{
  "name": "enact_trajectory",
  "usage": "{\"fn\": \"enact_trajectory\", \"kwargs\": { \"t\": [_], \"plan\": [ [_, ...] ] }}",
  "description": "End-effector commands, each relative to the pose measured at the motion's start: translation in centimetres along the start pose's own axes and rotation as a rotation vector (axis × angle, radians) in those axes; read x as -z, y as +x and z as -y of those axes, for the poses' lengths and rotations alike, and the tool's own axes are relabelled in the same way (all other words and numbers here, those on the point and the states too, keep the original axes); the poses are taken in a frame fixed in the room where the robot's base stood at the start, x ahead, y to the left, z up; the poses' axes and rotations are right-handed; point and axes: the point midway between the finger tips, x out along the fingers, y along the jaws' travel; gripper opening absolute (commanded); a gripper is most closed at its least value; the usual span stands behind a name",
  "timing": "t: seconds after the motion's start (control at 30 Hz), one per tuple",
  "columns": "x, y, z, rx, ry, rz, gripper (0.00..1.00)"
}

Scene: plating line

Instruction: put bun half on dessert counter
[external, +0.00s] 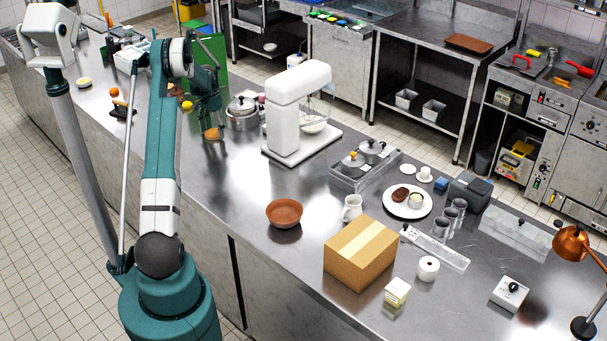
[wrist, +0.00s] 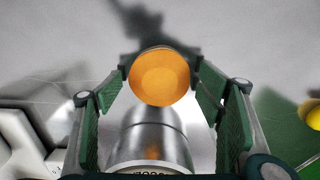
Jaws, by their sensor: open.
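An orange-brown round piece that looks like the bun half (external: 212,133) rests on the long steel counter (external: 225,190), just below my gripper (external: 211,108). In the wrist view the bun half (wrist: 159,76) shows as a round orange face between the tips of my gripper (wrist: 160,88). The fingers are open, one on each side, with no clear grip on it. Which surface is the dessert counter I cannot tell.
A steel pot (external: 242,110) and a white stand mixer (external: 297,110) stand right of my gripper. A brown bowl (external: 284,213), a cardboard box (external: 360,252) and a white plate (external: 407,213) stand farther along. Bare steel lies in front of the mixer.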

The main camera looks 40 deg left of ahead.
Motion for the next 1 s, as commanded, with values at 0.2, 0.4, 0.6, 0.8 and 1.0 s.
{"fn": "enact_trajectory", "kwargs": {
  "t": [0.2, 0.4, 0.6, 0.8, 1.0],
  "plan": [
    [0.0, -1.1, 0.0, 0.0, 0.0, 0.0, 0.67],
    [0.0, -3.7, 0.0, 0.0, 0.0, 0.0, 0.67],
    [0.0, -7.0, 0.0, 0.0, 0.0, 0.0, 0.67],
    [0.0, -10.0, 0.0, 0.0, 0.0, 0.0, 0.67],
    [0.0, -11.8, 0.0, 0.0, 0.0, 0.0, 0.67]
  ]
}}
